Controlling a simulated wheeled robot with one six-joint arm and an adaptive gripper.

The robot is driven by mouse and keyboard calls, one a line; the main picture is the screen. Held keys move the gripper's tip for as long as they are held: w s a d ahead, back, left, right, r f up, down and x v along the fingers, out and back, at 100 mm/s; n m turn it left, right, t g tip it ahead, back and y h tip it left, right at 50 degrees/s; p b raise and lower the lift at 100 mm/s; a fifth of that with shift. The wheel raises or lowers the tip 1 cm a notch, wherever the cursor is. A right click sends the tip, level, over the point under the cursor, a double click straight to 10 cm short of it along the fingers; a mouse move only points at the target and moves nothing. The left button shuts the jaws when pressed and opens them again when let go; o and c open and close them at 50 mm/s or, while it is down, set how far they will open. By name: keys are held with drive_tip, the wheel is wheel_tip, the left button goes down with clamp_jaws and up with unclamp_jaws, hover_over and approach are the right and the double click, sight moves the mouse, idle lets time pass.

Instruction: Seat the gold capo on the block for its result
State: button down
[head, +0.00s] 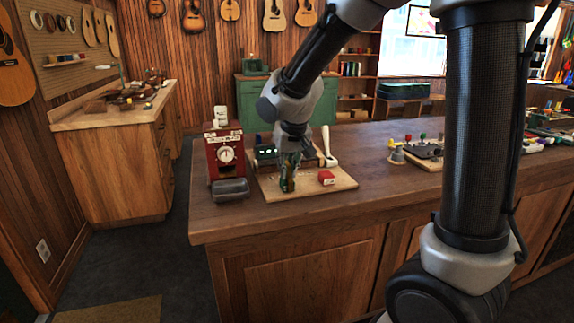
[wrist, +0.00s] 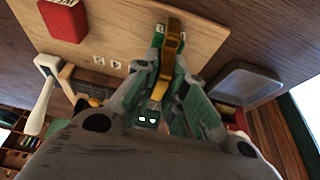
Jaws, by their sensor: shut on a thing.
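My gripper (wrist: 168,60) is shut on the gold capo (wrist: 173,42), which stands out between the green-tipped fingers in the wrist view. In the head view my gripper (head: 288,184) points down over the front of the light wooden board (head: 309,189), and its fingers mostly hide the capo. A small red block (head: 326,178) with a pale mark sits on the board to the right of my gripper, apart from it. The red block also shows at the upper left of the wrist view (wrist: 62,20). I cannot tell whether the capo touches the board.
A red machine with a round dial (head: 224,160) and a grey tray (head: 231,189) stand left of the board. A white-handled lever (head: 327,147) rises behind it. Small white labels (wrist: 107,62) lie on the board.

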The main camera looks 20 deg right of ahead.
drive_tip(key=shift+f, duration=0.25)
drive_tip(key=c, duration=1.7)
unclamp_jaws()
drive_tip(key=shift+c, duration=0.2)
drive_tip(key=shift+r, duration=0.1)
drive_tip(key=v, duration=1)
drive_tip(key=shift+s+r, duration=0.25)
drive_tip(key=shift+r, duration=0.1)
